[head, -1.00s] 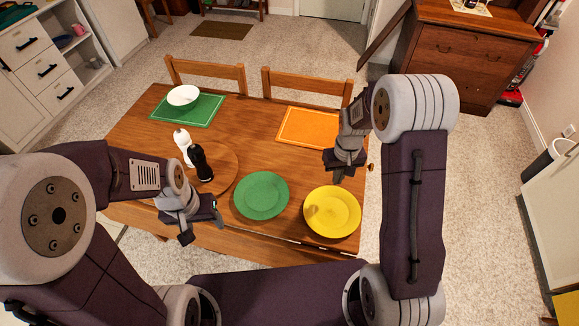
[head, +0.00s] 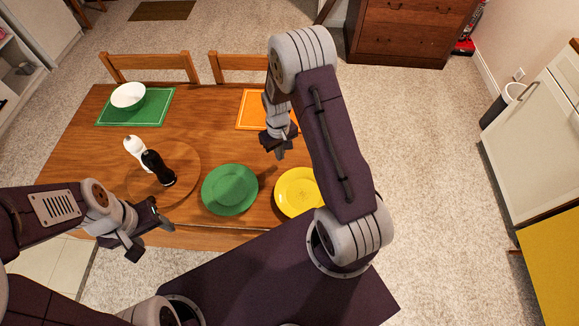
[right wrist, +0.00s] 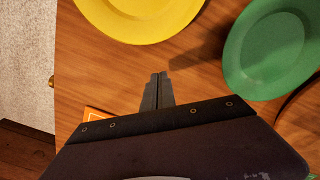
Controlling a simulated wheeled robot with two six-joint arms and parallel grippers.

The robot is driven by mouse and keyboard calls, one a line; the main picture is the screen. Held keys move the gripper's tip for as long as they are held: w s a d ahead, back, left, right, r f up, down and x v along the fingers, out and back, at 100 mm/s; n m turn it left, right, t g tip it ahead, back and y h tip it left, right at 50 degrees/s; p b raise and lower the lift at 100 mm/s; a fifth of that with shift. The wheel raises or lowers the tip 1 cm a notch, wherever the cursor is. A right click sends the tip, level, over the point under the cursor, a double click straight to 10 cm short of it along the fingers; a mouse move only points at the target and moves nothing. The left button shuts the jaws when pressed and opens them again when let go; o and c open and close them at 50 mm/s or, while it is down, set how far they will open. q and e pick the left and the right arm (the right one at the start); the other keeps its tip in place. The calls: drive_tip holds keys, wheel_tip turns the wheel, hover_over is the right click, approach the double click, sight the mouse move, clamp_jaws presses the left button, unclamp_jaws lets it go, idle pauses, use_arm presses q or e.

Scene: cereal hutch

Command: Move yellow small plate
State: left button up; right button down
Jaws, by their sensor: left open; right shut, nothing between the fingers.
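The yellow plate (head: 296,190) lies flat near the right front edge of the wooden table; my right arm hides its right part. It also shows at the top of the right wrist view (right wrist: 140,15). A green plate (head: 230,188) lies just left of it, and shows at the right of the right wrist view (right wrist: 277,45). My right gripper (head: 279,150) is shut and empty above the table, behind the yellow plate; its closed fingers show in the right wrist view (right wrist: 158,80). My left gripper (head: 152,238) is open and empty near the table's front left edge.
A round wooden board (head: 186,160) bears a white shaker (head: 134,147) and a black shaker (head: 157,167). A white bowl (head: 128,95) sits on a green mat (head: 160,108). An orange mat (head: 251,110) lies at the back right. Two chairs (head: 150,68) stand behind the table.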

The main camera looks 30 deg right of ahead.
sight(290, 173)
drive_tip(key=s, duration=0.6)
drive_tip(key=shift+s+d+p, duration=0.2)
drive_tip(key=shift+d+p, duration=0.1)
drive_tip(key=shift+d, duration=0.05)
drive_tip(key=shift+f, duration=0.45)
drive_tip(key=shift+w+f, duration=0.15)
drive_tip(key=shift+f, duration=0.2)
